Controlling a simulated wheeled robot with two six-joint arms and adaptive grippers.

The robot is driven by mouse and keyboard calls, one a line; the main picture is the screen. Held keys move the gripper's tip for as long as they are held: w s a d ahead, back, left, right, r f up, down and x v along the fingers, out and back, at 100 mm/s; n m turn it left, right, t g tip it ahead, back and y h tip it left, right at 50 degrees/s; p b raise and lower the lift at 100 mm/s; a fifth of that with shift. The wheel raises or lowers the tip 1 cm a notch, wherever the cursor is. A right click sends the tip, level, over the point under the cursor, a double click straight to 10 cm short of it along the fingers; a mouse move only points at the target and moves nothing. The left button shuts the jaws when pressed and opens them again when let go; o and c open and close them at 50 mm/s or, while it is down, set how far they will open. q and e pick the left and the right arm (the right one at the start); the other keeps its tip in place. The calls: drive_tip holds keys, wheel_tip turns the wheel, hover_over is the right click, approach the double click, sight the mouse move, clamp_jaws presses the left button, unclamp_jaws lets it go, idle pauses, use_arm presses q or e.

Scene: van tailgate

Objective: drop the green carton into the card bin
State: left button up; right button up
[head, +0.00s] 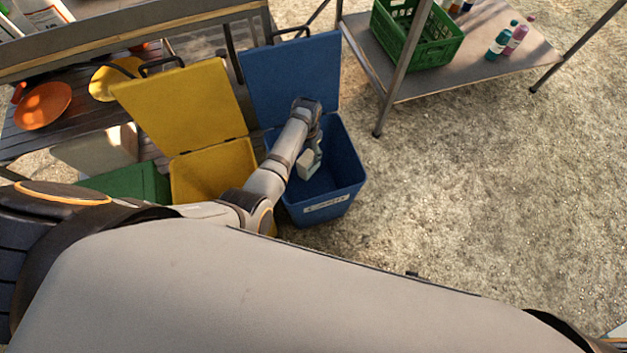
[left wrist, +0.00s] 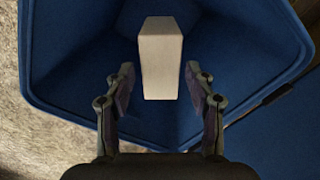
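A pale grey-white box-shaped carton (left wrist: 161,62) shows in the left wrist view, just past my left gripper's fingertips (left wrist: 160,80). The fingers are spread, with a narrow gap at the carton's sides, so they do not grip it. No green shows clearly on its visible face. In the head view the carton (head: 306,164) is over the open blue bin (head: 341,157), below my left gripper (head: 314,153). I cannot tell whether it touches the bin's floor. The bin's front label is too small to read surely. My right gripper is not in view.
A yellow bin (head: 213,170) with its lid up stands left of the blue one. A green bin (head: 131,183) is further left. The blue lid (head: 291,78) stands open behind. A metal table (head: 470,60) with a green crate (head: 418,38) and bottles is at upper right.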

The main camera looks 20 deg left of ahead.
use_arm(q)
drive_tip(key=shift+o, duration=0.6)
wheel_tip(320, 180, up, 8)
drive_tip(key=shift+f, duration=0.25)
idle(0.4)
